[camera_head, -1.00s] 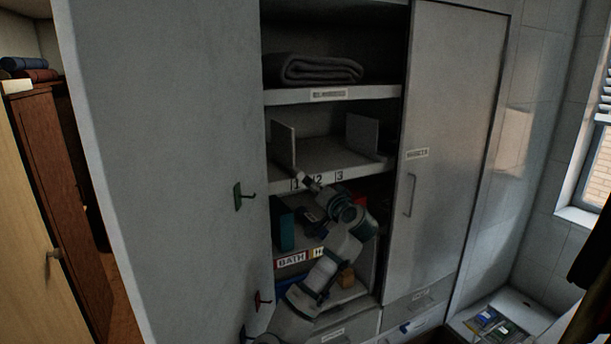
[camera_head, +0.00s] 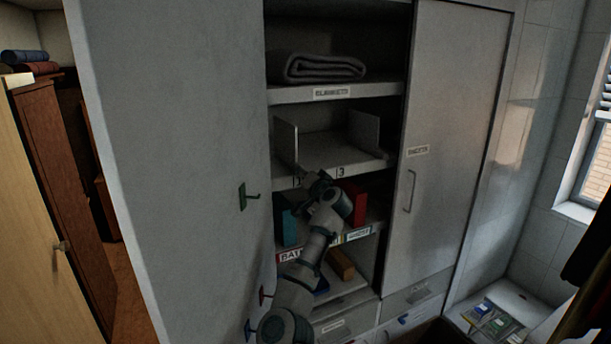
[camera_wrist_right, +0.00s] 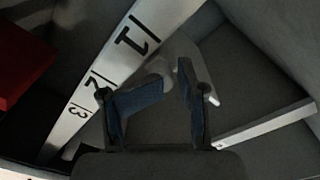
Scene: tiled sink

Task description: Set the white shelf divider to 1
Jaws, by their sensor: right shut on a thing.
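The open cabinet's middle shelf (camera_head: 320,152) carries the marks 1, 2 and 3 on its front edge, and these show in the right wrist view (camera_wrist_right: 135,40). A pale upright panel (camera_head: 286,142) stands at the shelf's left, and another (camera_head: 366,132) stands at its right. My right gripper (camera_head: 313,186) is at the shelf's front edge, covering the 2. In the right wrist view its blue-padded fingers (camera_wrist_right: 170,95) are closed around a pale piece of the white shelf divider (camera_wrist_right: 207,88). The grip itself is partly hidden. My left gripper is not in view.
A folded blanket (camera_head: 322,66) lies on the shelf above. A teal box (camera_head: 285,220) and a red box (camera_head: 354,202) stand on the shelf below. A large open door (camera_head: 165,150) stands at left, and a closed door (camera_head: 445,150) at right.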

